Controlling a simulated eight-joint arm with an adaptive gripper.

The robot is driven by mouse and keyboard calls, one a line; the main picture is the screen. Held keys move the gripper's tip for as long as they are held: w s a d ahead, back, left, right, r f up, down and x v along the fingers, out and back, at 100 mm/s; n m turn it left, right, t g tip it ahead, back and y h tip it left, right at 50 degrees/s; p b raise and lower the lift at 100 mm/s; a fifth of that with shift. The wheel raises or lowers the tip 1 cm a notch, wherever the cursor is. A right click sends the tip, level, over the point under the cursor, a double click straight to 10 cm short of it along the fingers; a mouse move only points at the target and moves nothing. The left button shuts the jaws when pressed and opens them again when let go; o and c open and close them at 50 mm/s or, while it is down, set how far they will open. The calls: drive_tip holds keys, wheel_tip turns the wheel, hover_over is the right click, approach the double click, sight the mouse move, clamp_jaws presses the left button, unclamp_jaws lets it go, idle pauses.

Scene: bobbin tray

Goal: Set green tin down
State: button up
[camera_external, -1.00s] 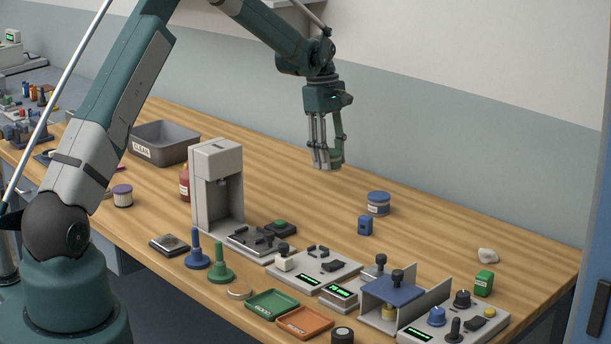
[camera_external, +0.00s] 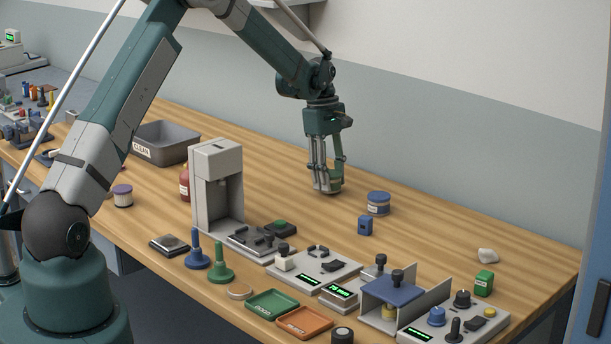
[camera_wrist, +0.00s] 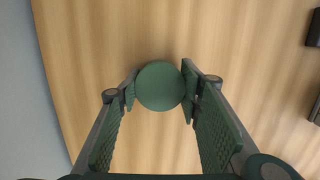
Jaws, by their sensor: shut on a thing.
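The green tin (camera_wrist: 160,86) shows as a round, flat green top in the wrist view, with a finger pad against each side. My gripper (camera_external: 328,188) is shut on it. In the external view the gripper points straight down at the bench, left of the blue tin, and its fingers mostly hide the green tin. The fingertips are at or very near the wood; I cannot tell whether the tin touches it. The gripper also shows in the wrist view (camera_wrist: 160,92).
A blue labelled tin (camera_external: 378,203) stands to the right, with a small blue block (camera_external: 365,225) in front of it. A grey press (camera_external: 217,185) stands to the left. A grey CLEAN bin (camera_external: 165,143) is further left. Bare wood surrounds the gripper.

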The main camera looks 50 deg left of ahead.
drive_tip(key=shift+f, duration=0.4)
drive_tip(key=shift+f, duration=0.1)
drive_tip(key=o, duration=1.2)
drive_tip(key=shift+c, duration=0.2)
drive_tip(key=r, duration=0.4)
drive_tip(key=a+r, duration=0.1)
drive_tip(key=r, duration=0.7)
drive_tip(key=shift+a+r, duration=0.1)
drive_tip(key=shift+a, duration=0.3)
